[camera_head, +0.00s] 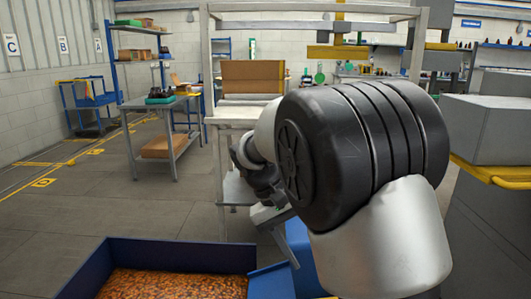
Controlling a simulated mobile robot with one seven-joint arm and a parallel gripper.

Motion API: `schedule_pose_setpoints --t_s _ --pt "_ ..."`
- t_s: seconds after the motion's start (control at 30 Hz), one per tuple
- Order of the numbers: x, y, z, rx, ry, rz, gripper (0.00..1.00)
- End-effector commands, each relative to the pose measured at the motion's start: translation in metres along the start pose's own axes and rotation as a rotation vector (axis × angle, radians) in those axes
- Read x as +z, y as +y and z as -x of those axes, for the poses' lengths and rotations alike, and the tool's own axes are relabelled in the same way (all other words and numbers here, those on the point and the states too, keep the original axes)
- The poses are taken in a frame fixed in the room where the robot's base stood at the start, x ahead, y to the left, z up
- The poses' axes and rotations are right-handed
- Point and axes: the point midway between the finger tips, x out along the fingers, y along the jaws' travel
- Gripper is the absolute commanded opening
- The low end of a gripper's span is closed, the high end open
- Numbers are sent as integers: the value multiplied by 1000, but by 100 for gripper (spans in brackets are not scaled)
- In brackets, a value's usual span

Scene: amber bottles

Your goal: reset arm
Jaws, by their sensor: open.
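My arm fills the right middle of the head view, with a large black ribbed joint and a pale metal link close to the camera. The arm's far end reaches down and left behind this joint. My gripper (274,220) shows only in part, as grey pieces below the dark wrist. It is open, and I see nothing held in it. A blue bin (180,254) at the bottom left holds many small amber pieces (172,284), too small to tell apart. The gripper is right of the bin and appears higher in the picture.
A pale metal workbench (236,112) with brown cartons (252,76) stands behind the arm. A side table (165,101) with a carton below is further left. Grey blocks (487,130) on a yellow-edged rack stand close on the right. Open floor (100,200) lies left.

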Motion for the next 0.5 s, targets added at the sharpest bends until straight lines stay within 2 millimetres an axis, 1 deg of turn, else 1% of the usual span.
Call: schedule_pose_setpoints --t_s 0.03,0.1,0.17,0.2,0.3,0.4,0.5 --pt "18 15 8 -66 33 -17 44" --pt "40 29 14 -148 82 -32 44" --pt "60 38 19 -210 128 -45 44" --pt "73 44 22 -248 163 -56 44" --pt "107 54 27 -328 255 -85 44" --pt "136 58 28 -384 346 -114 44" --pt "158 58 28 -416 421 -139 44"
